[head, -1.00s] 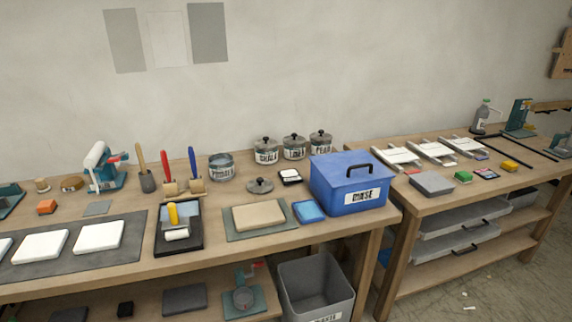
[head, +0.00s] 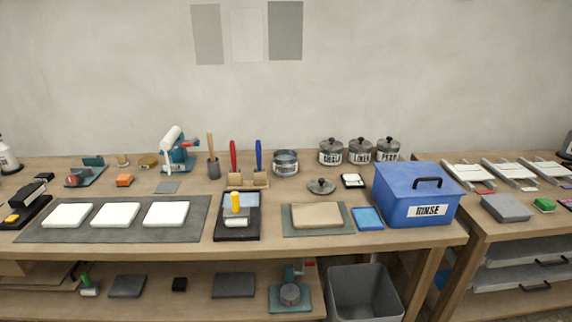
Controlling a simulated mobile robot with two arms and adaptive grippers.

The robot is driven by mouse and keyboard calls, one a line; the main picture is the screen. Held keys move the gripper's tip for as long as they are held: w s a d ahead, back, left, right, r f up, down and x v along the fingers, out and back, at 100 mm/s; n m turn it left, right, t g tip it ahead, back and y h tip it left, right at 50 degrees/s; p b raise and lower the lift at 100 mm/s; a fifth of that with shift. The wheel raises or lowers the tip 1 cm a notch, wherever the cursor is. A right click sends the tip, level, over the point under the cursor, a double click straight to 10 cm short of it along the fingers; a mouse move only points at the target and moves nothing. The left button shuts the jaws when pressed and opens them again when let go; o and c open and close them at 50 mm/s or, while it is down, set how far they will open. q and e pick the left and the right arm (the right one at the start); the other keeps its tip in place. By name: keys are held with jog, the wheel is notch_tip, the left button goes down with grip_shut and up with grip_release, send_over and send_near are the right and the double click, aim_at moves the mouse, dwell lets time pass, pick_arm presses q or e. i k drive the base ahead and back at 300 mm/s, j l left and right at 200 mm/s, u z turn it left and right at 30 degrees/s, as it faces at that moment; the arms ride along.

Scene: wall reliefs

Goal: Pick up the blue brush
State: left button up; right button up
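The blue brush (head: 258,156) stands upright with its blue handle up in a small wooden holder (head: 248,180) near the back of the workbench. A red-handled brush (head: 233,156) stands to its left in the same holder. The lower ends of both brushes are hidden by the holder. Neither of my grippers shows in the head view.
A grey cup with wooden handles (head: 213,167) stands left of the holder, a labelled tin (head: 286,163) right of it. In front lies a black tray (head: 238,230) with a yellow-handled roller. A blue RINSE box (head: 418,194) stands at the bench's right end.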

aim_at(259, 155)
jog(key=i+l+u, duration=0.25)
jog(key=l, duration=0.4)
jog(key=i+l+u, duration=0.3)
jog(key=l, duration=0.4)
jog(key=i+l+u, duration=0.1)
jog(key=l, duration=0.3)
jog(key=i, duration=0.1)
